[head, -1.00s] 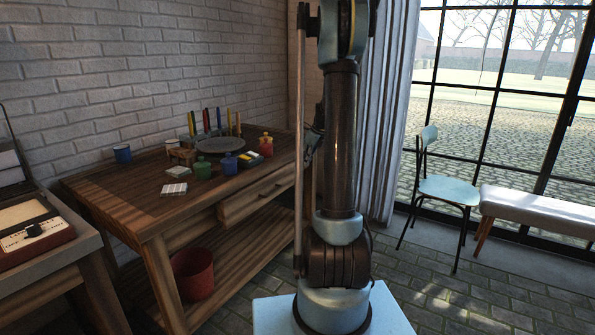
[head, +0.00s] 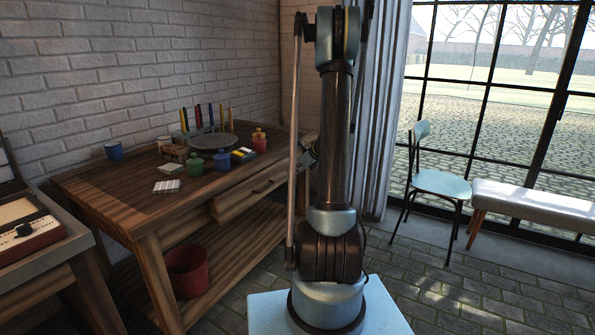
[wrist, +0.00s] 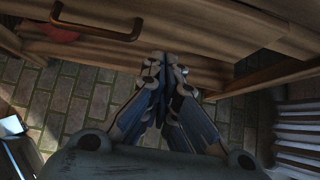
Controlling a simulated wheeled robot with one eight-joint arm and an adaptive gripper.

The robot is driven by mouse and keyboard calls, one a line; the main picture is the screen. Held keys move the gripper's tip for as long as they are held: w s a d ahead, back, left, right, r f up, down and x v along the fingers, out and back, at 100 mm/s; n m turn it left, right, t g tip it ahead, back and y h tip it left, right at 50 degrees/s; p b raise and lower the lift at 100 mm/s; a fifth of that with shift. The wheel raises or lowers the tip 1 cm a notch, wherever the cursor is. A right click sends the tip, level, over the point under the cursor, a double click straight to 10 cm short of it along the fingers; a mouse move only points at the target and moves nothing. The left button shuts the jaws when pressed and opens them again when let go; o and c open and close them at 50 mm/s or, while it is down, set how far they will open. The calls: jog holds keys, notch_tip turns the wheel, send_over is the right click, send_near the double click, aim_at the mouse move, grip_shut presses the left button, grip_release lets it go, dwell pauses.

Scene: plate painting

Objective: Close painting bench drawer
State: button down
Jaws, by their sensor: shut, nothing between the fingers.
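The wooden painting bench (head: 110,212) stands against the brick wall. Its drawer (head: 240,202) has a dark handle (head: 264,187), and the drawer front stands out a little from the bench in the head view. The handle also shows at the upper left of the wrist view (wrist: 97,27). My gripper (wrist: 165,65) is shut and empty, with its fingertips close to the wooden front, right of the handle. I cannot tell whether they touch it.
Paint pots (head: 196,164), a grey round plate (head: 213,141) and brushes stand on the bench top. A red bucket (head: 187,271) sits on the lower shelf. A chair (head: 440,184) and padded seat (head: 530,203) stand by the window. Paved floor is free between.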

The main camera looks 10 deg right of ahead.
aim_at(274, 179)
jog(key=shift+w+a+f, duration=0.45)
jog(key=shift+w+a, duration=0.3)
jog(key=shift+a, duration=0.05)
jog(key=shift+w+a+f, duration=0.4)
jog(key=shift+w+a, duration=0.3)
jog(key=shift+a, duration=0.1)
jog(key=shift+w+a+f, duration=0.45)
jog(key=shift+w+a, duration=0.3)
jog(key=shift+a, duration=0.05)
